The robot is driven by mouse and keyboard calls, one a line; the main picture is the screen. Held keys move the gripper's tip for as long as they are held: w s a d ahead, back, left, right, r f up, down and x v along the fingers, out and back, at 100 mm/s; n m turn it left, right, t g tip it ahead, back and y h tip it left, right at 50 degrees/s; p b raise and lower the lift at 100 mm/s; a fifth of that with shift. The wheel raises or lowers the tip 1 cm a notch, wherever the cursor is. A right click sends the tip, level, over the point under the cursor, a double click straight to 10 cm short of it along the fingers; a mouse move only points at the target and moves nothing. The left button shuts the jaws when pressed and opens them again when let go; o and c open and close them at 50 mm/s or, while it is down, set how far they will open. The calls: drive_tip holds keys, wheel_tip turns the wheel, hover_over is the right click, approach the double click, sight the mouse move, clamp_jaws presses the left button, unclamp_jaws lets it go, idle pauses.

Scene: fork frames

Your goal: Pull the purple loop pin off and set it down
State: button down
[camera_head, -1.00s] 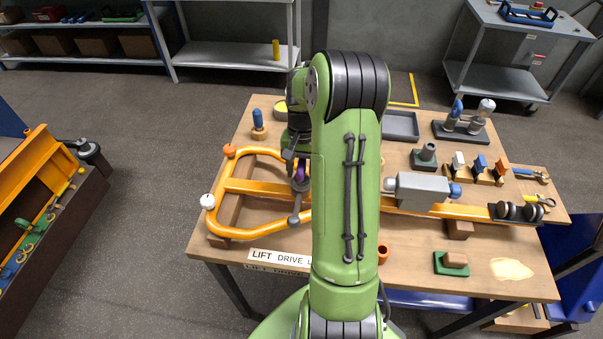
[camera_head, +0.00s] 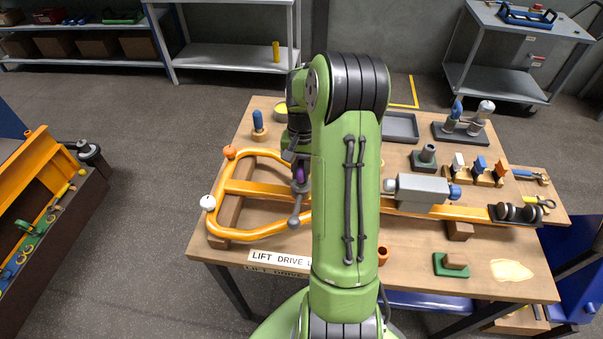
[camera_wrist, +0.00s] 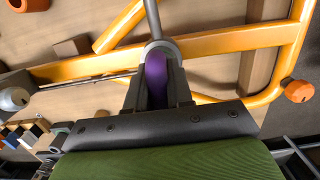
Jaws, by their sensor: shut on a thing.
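The purple loop pin (camera_wrist: 156,80) is between the two fingers of my gripper (camera_wrist: 157,88) in the wrist view, and the fingers are shut on it. In the head view the purple pin (camera_head: 299,174) shows as a small patch at my gripper (camera_head: 298,168), beside my green arm. A grey round fitting with a rod (camera_wrist: 158,46) lies right at the pin, over the orange frame (camera_wrist: 210,43). I cannot tell whether the pin is still seated in the fitting. My arm hides the middle of the frame in the head view.
The wooden table (camera_head: 400,265) carries a grey motor box (camera_head: 422,188), a grey tray (camera_head: 400,126), a green block base (camera_head: 451,264) and a blue-topped peg (camera_head: 258,120). Bare wood shows at the front right.

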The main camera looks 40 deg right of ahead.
drive_tip(key=shift+s+a+f, duration=0.1)
drive_tip(key=shift+f, duration=0.05)
drive_tip(key=shift+r+p, duration=0.8)
drive_tip(key=shift+r, duration=0.2)
drive_tip(key=shift+r+p, duration=2.3)
drive_tip(key=shift+r, duration=0.6)
drive_tip(key=shift+r+p, duration=1.65)
drive_tip(key=shift+r, duration=0.4)
